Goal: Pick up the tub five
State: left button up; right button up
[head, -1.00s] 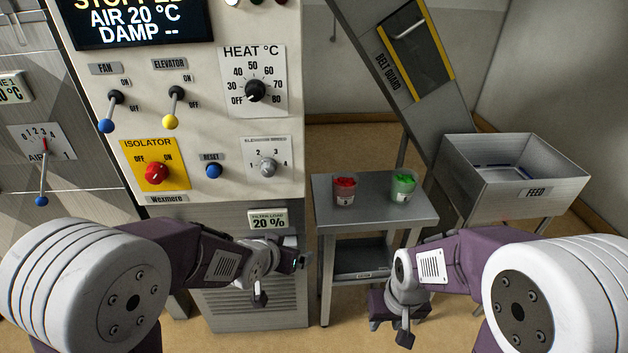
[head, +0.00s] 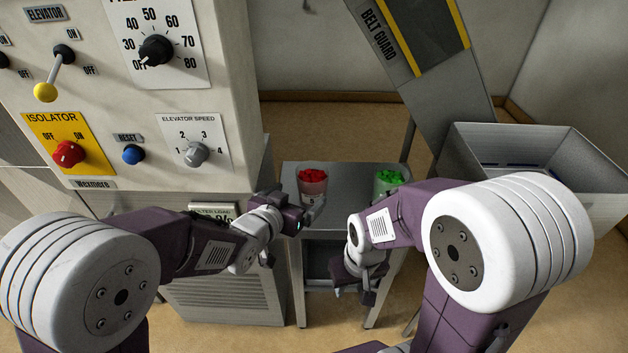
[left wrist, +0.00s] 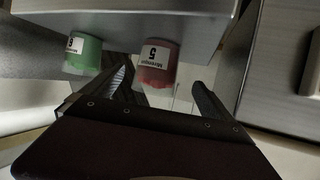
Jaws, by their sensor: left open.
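Tub five (head: 312,188) is a small clear tub with red contents. It stands upright on the grey side table. In the left wrist view, where the scene looks upside down, its white label with a 5 shows on the tub (left wrist: 157,62). My left gripper (head: 304,216) is open at the table's near left, close to tub five. In the left wrist view the tub is beyond the fingers (left wrist: 160,92), roughly between them and not held. My right gripper (head: 355,290) hangs low in front of the table; its jaw opening is unclear.
A tub with green contents (head: 387,182) stands to the right of tub five, partly behind my right arm, and also shows in the left wrist view (left wrist: 83,54). The table (head: 345,178) sits between the control cabinet (head: 232,110) and the feed hopper (head: 535,165).

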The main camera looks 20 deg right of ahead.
pick_arm(q)
jog(key=b+x, duration=0.1)
jog(key=x, duration=0.8)
jog(key=shift+s+d, duration=0.1)
jog(key=shift+s+r, duration=0.1)
jog(key=shift+c, duration=1.2)
jog(key=c, duration=1.6)
